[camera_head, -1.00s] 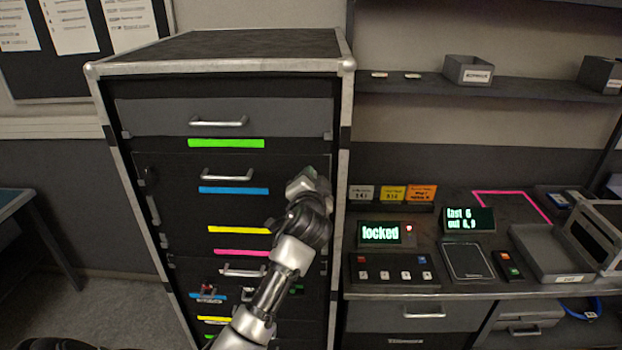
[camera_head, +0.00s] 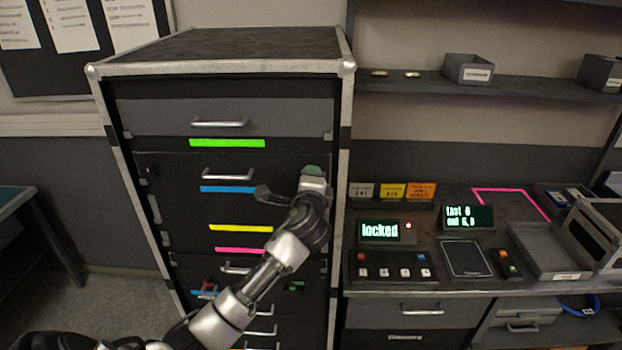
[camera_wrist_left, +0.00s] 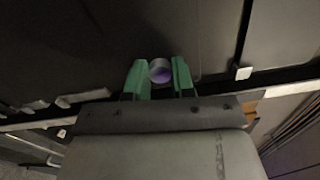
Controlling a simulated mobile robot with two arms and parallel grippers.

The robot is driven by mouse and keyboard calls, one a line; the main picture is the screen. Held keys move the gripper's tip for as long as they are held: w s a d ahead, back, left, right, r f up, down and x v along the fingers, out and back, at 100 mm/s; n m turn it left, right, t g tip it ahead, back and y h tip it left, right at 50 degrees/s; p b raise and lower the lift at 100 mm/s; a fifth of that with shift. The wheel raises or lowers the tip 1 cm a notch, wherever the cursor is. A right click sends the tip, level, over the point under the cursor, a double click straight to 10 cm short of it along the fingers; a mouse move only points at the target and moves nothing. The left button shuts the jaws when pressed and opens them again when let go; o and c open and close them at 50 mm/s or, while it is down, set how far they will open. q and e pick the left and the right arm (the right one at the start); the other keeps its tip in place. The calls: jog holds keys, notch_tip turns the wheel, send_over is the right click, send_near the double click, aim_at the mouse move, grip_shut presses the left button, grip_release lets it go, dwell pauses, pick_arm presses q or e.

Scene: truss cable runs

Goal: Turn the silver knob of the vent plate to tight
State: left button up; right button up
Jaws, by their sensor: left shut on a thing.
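The silver knob (camera_wrist_left: 160,70) is a small round cap with a purplish face in the left wrist view. It sits between the two green fingers of my left gripper (camera_wrist_left: 159,78), which is shut on it. The dark panel around it (camera_wrist_left: 100,50) looks like the vent plate, but its outline is unclear. In the head view my left gripper (camera_head: 312,169) is at the right side of the black rack front, and the knob is hidden there. Any tight mark is not readable. My right gripper is not in view.
The rack (camera_head: 225,50) has several drawers with metal handles and coloured strips. To its right, a bench carries a display reading "locked" (camera_head: 380,231), a button box (camera_head: 393,268) and a grey tray (camera_head: 545,250). A shelf (camera_head: 430,84) is above.

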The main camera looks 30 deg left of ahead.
pick_arm(q)
jog(key=shift+m, duration=3.6)
jog(key=o, duration=0.9)
